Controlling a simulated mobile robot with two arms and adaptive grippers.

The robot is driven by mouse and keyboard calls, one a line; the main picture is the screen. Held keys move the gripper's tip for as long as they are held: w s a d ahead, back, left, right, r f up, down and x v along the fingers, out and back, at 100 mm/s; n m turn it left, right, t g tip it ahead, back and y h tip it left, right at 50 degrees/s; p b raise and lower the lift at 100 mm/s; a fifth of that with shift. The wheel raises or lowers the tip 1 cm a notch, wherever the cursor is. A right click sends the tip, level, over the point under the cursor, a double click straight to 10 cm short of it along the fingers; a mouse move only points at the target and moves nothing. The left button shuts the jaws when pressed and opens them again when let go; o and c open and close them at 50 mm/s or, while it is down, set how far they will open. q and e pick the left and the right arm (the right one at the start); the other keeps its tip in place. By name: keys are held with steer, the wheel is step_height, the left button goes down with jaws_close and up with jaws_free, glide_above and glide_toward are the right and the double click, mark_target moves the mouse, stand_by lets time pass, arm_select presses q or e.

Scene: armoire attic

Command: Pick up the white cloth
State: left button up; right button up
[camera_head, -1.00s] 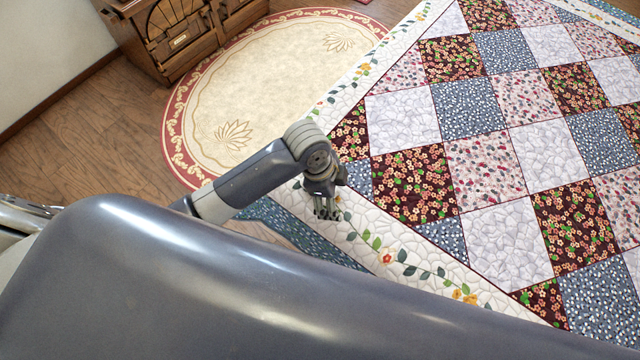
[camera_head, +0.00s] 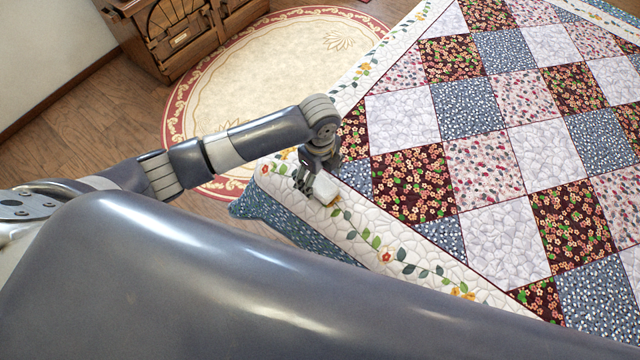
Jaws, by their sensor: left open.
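A small white patch that looks like the folded white cloth (camera_head: 326,189) lies on the pale, flower-trimmed border of the patchwork quilt (camera_head: 400,222), near the bed's corner. My left gripper (camera_head: 306,182) points down right beside it, at its left side, and partly covers it. The jaws are open. I cannot tell whether the fingers touch the cloth or whether part of it lies between them. My right gripper is out of view.
My own grey body fills the lower part of the view. A round cream rug (camera_head: 265,70) with a red border lies on the wooden floor (camera_head: 80,140) beyond the bed. A carved wooden cabinet (camera_head: 180,40) stands at the top left.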

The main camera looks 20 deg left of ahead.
mark_target(320, 184)
arm_select(q)
steer(key=f, duration=0.5)
steer(key=shift+w+p, duration=0.25)
steer(key=shift+p, duration=0.1)
steer(key=shift+r, duration=0.1)
steer(key=c, duration=1.1)
